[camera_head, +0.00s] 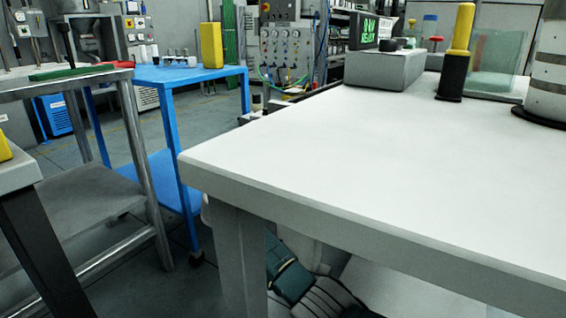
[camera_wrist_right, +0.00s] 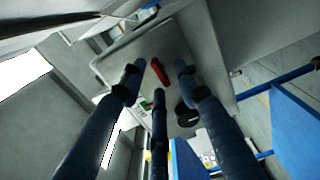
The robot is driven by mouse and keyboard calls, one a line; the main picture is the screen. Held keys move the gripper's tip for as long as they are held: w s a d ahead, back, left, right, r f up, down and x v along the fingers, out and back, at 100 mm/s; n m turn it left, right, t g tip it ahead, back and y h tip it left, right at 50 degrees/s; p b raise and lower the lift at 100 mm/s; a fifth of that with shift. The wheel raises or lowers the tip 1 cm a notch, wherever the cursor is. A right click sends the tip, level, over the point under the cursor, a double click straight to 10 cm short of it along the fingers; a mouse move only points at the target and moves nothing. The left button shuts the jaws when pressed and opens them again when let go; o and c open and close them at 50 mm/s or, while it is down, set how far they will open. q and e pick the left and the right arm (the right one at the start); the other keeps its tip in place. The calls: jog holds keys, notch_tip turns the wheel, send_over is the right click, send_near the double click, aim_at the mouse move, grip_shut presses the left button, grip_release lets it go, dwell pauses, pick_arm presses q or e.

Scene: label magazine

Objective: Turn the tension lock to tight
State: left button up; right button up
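In the head view a grey box (camera_head: 385,70) stands at the back of the white table. It carries a black screen (camera_head: 371,31) with green lettering and a small black knob (camera_head: 389,44). In the right wrist view a red lever (camera_wrist_right: 159,72) and a round black knob (camera_wrist_right: 187,115) sit on a grey panel (camera_wrist_right: 125,60). I cannot tell for certain which part is the tension lock. My left gripper is not in view.
The white table (camera_head: 350,150) is clear in front. A yellow and black post (camera_head: 457,55), a glass panel (camera_head: 497,60) and a grey cylinder (camera_head: 548,70) stand at its back right. A blue cart (camera_head: 170,75) and a metal bench (camera_head: 90,80) stand at left.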

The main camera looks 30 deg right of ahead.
jog(key=v, duration=0.7)
jog(key=shift+s+a, duration=0.15)
jog(key=shift+a, duration=0.05)
jog(key=shift+d, duration=0.1)
